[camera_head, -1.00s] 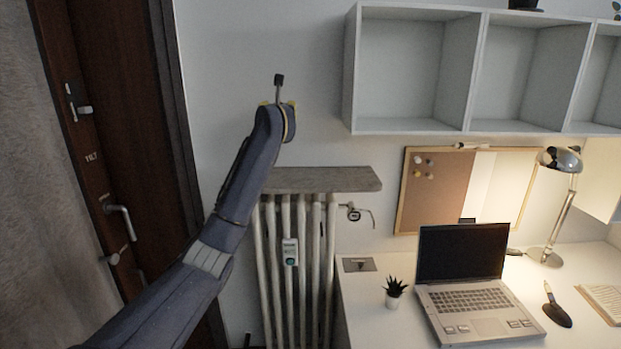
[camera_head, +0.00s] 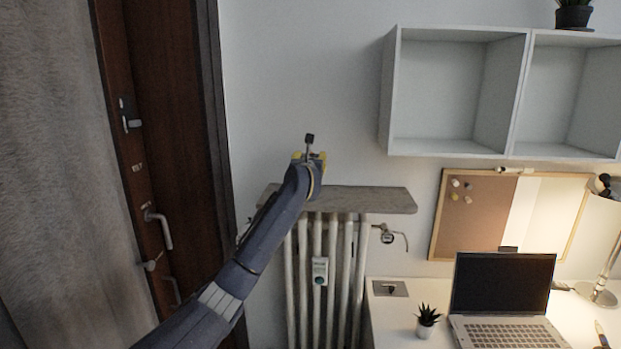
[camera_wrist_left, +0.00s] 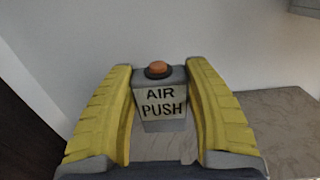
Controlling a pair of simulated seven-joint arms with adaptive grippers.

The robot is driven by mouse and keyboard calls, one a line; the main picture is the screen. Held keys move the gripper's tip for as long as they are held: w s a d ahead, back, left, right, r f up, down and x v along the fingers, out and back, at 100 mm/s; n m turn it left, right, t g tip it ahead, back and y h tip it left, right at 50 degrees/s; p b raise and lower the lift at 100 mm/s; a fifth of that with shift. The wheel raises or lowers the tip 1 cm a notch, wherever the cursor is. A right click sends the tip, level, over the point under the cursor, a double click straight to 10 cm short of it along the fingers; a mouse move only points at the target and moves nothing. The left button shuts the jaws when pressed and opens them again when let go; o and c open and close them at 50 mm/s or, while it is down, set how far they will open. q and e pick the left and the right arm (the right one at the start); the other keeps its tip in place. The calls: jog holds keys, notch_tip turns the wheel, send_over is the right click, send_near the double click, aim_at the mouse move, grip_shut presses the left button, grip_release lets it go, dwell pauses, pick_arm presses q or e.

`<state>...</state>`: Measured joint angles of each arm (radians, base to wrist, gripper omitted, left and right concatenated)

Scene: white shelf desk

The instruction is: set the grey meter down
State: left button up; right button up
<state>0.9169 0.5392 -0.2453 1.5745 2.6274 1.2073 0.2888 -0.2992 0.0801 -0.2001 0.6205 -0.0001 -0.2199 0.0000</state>
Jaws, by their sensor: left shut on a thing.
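My left gripper (camera_head: 310,158) is just above the stone-like shelf board (camera_head: 375,200) over the radiator. In the left wrist view its yellow fingers (camera_wrist_left: 160,105) are shut on the grey meter (camera_wrist_left: 165,125), a small upright grey box. The box has an orange button on top and a pale label reading "AIR PUSH". The board shows behind and below it in the left wrist view (camera_wrist_left: 285,125). I cannot tell whether the meter touches the board. My right gripper is not in view.
The board is bare to the right of my gripper. A radiator (camera_head: 333,290) stands beneath, with a small device (camera_head: 320,271) on it. A wall shelf (camera_head: 455,148) hangs at upper right. A desk holds a plant (camera_head: 428,322) and laptop (camera_head: 503,285). A dark door (camera_head: 165,120) is left.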

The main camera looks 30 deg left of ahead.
pick_arm(q)
jog(key=shift+f, duration=2.95)
jog(key=shift+f, duration=0.1)
jog(key=o, duration=1.2)
jog(key=shift+f, duration=0.1)
